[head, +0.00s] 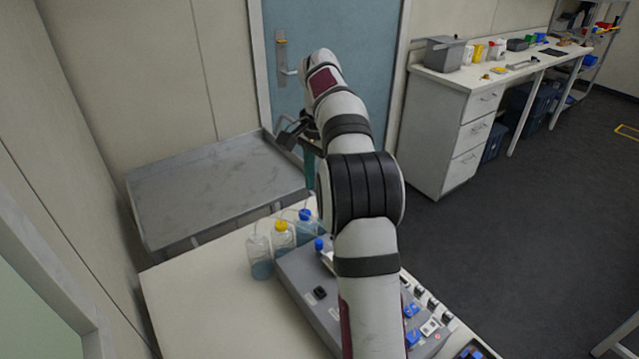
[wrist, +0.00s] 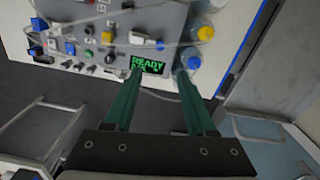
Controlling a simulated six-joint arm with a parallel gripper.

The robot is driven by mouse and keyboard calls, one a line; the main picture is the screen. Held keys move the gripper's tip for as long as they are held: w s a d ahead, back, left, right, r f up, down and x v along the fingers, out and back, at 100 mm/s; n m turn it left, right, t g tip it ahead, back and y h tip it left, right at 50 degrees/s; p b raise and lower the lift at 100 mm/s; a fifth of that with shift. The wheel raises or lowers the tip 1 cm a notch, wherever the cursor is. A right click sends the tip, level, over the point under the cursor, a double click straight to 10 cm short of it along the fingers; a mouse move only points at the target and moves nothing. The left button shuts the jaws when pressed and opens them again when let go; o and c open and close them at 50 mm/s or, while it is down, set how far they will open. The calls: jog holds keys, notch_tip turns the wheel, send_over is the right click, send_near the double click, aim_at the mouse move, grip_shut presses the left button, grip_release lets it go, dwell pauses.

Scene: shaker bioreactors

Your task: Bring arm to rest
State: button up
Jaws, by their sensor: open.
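My gripper (wrist: 158,82) shows two teal fingers set apart in the wrist view, with nothing between them. In the head view my gripper (head: 309,170) is mostly hidden behind my arm; only a teal finger shows, in front of the blue door. The grey bioreactor unit (head: 305,284) sits on the white bench, partly covered by my arm. In the wrist view the unit (wrist: 112,22) lies beyond the fingertips, and its green display (wrist: 147,64) reads "READY" with an unclear second line.
Bottles stand beside the unit, one with a yellow cap (head: 282,238) and one with a blue cap (head: 306,226). A grey metal cart (head: 215,190) is at left. A white bench with drawers (head: 455,135) stands at right. Dark floor (head: 520,240) is open there.

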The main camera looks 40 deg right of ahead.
jog(key=s+a+r+n, duration=0.35)
jog(key=s+a, duration=0.35)
jog(key=a, duration=0.6)
jog(key=s+a+f+n, duration=0.2)
jog(key=s+a, duration=0.2)
jog(key=s, duration=0.3)
jog(key=s+a+f+n+y, duration=0.1)
jog(key=s+a+f+n, duration=0.2)
jog(key=s+a, duration=0.2)
jog(key=s+a+f+n, duration=0.2)
jog(key=s+a+f, duration=0.1)
jog(key=s, duration=0.8)
jog(key=shift+s+a+y, duration=0.25)
jog(key=shift+a+y, duration=0.15)
jog(key=shift+a, duration=0.4)
jog(key=shift+f+n, duration=0.1)
jog(key=shift+n, duration=0.15)
